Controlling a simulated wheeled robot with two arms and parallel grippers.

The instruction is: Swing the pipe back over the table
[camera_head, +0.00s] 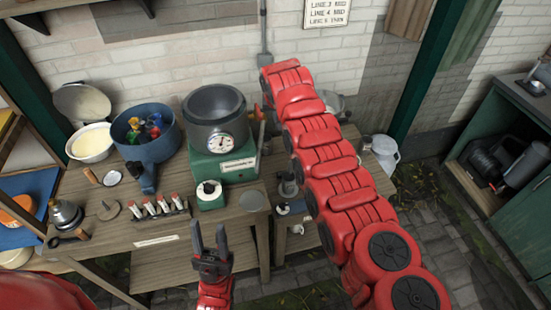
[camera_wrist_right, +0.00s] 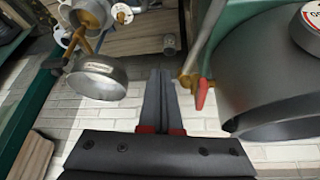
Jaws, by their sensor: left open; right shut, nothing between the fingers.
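A grey pipe (camera_wrist_right: 208,38) shows in the right wrist view, between my right gripper and the big grey pot. A brass fitting (camera_wrist_right: 188,80) and a red lever (camera_wrist_right: 203,94) are at its end. In the head view a red lever (camera_head: 258,113) shows beside the pot, and a grey upright pipe (camera_head: 264,30) runs down the wall. My right gripper (camera_wrist_right: 160,85) is shut and empty, close beside the pipe; no grip on it shows. My red right arm hides this gripper in the head view. My left gripper (camera_head: 209,236) is open and empty at the table's front edge.
The wooden table (camera_head: 110,240) holds a dark pot with a gauge (camera_head: 216,112) on a green base, a blue pot (camera_head: 146,130) and a rack of small bottles (camera_head: 158,207). A round labelled metal vessel (camera_wrist_right: 98,80) is left of my right gripper. A green cabinet (camera_head: 497,107) stands right.

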